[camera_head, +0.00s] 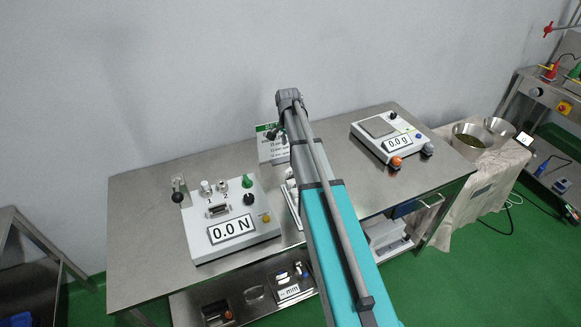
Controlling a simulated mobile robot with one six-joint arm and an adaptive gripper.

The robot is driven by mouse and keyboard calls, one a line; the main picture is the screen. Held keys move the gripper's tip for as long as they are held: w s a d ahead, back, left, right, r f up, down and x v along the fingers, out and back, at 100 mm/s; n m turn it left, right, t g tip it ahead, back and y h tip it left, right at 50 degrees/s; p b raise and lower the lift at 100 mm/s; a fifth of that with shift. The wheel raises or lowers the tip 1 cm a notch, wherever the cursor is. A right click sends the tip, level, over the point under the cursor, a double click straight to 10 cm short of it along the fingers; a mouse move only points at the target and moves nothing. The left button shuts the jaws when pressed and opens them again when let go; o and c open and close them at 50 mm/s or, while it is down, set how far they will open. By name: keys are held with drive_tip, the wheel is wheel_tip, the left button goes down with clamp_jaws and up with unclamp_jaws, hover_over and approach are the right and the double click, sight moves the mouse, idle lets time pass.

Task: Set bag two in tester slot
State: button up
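The tester (250,247) is a white box on the left half of the steel bench, with a display reading 0.0 N. Its top has two small metal fittings near the labels 1 and 2 (225,196), a black-knobbed lever, a green part, a black knob and a yellow button. A small metal-framed part sits above the display; I cannot tell whether it holds anything. I cannot pick out bag two. My arm rises across the middle of the picture and bends at the top; my gripper does not show clearly and seems hidden behind the arm.
The steel bench (145,205) has bare room left of the tester. A scale (372,126) reading 0.0 g stands at right. A sign (270,150) and small white items are partly behind my arm. Bowls (471,140) stand on a cloth-covered table farther right.

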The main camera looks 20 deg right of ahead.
sight(290, 167)
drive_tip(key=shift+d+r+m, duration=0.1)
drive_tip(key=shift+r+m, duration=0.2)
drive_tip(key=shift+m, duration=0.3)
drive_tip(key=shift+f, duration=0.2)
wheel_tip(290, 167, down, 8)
drive_tip(key=b, duration=0.8)
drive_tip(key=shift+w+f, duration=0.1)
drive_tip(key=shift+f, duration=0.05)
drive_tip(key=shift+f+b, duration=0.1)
drive_tip(key=shift+b, duration=0.25)
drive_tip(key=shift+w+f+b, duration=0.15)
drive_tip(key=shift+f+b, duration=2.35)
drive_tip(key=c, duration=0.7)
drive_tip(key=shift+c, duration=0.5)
